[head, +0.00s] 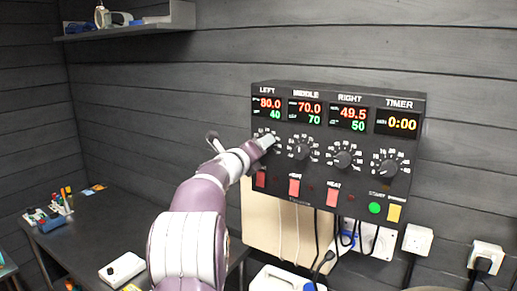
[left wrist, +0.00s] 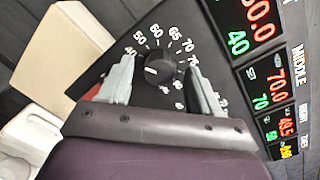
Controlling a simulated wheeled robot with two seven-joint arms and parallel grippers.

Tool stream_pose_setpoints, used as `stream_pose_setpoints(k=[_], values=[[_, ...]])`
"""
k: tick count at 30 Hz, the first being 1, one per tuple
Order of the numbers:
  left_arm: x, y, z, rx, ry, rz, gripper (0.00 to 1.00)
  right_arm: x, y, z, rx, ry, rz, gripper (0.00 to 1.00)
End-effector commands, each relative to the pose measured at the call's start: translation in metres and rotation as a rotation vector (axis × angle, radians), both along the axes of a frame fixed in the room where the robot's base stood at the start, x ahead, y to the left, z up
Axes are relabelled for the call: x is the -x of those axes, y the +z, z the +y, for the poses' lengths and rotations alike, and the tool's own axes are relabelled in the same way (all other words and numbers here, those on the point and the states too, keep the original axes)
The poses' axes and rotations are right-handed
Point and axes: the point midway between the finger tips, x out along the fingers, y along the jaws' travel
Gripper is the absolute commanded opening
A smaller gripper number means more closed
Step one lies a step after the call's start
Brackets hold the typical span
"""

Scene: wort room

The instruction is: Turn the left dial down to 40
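The control box (head: 335,185) hangs on the wall. Its LEFT display (head: 268,108) reads 80.0 in red and 40 in green. The left dial (left wrist: 160,70) is a black knob with a white mark, which points left in the left wrist view, near the 40 end of the scale. My left gripper (left wrist: 159,72) is open, with one finger on each side of the knob and gaps showing. In the head view my left gripper (head: 266,142) covers most of this dial. My right gripper is not in view.
The middle dial (head: 302,149), right dial (head: 342,159) and timer dial (head: 388,168) sit to the right. Red switches (head: 294,187) are below the dials. Cables and sockets (head: 417,240) are under the box. A dark table (head: 110,225) stands at left.

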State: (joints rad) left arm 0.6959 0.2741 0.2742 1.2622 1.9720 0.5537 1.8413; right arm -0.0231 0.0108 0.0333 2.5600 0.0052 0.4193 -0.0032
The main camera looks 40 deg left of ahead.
Motion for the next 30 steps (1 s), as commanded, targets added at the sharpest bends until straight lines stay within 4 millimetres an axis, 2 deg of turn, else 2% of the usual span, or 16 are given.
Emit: stream_pose_setpoints(k=[4, 7, 15, 19, 23, 30], values=[[0.004, -0.001, 0.0, -0.001, 0.001, -0.001, 0.63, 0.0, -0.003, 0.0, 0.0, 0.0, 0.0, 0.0], [0.018, -0.004, -0.003, -0.002, 0.001, -0.001, 0.63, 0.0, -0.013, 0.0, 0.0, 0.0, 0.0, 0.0], [0.09, -0.004, -0.017, -0.003, 0.003, -0.002, 0.63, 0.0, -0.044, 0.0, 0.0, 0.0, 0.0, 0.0], [0.113, -0.002, -0.021, -0.001, 0.003, -0.001, 0.63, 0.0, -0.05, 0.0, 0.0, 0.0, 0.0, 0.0], [0.123, -0.001, -0.024, -0.001, 0.001, 0.0, 0.63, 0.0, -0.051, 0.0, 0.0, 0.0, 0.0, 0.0], [0.124, 0.0, -0.024, 0.0, 0.0, 0.0, 0.63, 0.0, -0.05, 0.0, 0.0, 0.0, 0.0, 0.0]])
